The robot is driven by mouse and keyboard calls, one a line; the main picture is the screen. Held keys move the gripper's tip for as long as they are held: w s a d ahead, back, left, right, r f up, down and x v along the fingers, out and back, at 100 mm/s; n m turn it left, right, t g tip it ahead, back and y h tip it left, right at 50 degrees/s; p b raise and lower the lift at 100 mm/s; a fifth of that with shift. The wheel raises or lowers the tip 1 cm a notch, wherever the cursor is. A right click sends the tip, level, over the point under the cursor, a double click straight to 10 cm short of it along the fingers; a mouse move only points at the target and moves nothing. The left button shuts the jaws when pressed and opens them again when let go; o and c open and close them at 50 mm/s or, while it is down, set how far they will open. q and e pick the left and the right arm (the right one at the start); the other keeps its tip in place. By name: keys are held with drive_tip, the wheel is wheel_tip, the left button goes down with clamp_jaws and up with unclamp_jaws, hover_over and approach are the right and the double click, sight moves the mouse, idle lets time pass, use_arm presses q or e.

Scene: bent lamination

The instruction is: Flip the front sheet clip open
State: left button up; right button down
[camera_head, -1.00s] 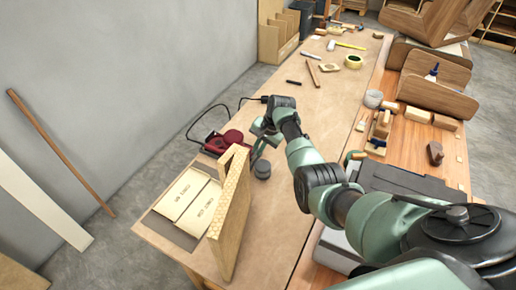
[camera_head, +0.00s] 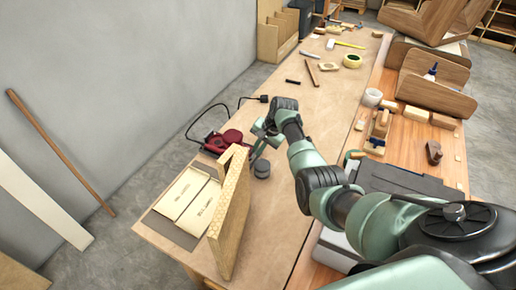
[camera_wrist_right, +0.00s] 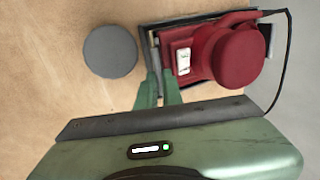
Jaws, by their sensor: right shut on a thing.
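The red sander (camera_head: 222,141) lies on the workbench beside the wooden form. In the right wrist view its red body (camera_wrist_right: 222,52) sits on a dark base plate. The front sheet clip (camera_wrist_right: 154,52) is a thin metal bar along the sander's left edge there. My right gripper (camera_head: 256,148) reaches down at the sander's near end. In the wrist view its green fingers (camera_wrist_right: 159,86) are shut on the lower end of the clip bar. The fingers hide part of it, so its exact angle is hard to tell. My left gripper is not in view.
A grey round puck (camera_wrist_right: 110,52) lies close to the fingers. The sander's black cord (camera_head: 238,103) loops behind it. A tall wooden form (camera_head: 229,222) stands near, with pale sheet packs (camera_head: 183,193) beside it. The middle of the workbench (camera_head: 300,100) is mostly clear.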

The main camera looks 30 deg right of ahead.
drive_tip(key=shift+s+f, duration=0.1)
drive_tip(key=shift+f, duration=0.05)
drive_tip(key=c, duration=1.9)
unclamp_jaws()
drive_tip(key=shift+o, duration=0.4)
drive_tip(key=v, duration=0.7)
drive_tip(key=shift+r+b, duration=0.35)
drive_tip(key=shift+b, duration=0.05)
drive_tip(key=shift+d, duration=0.15)
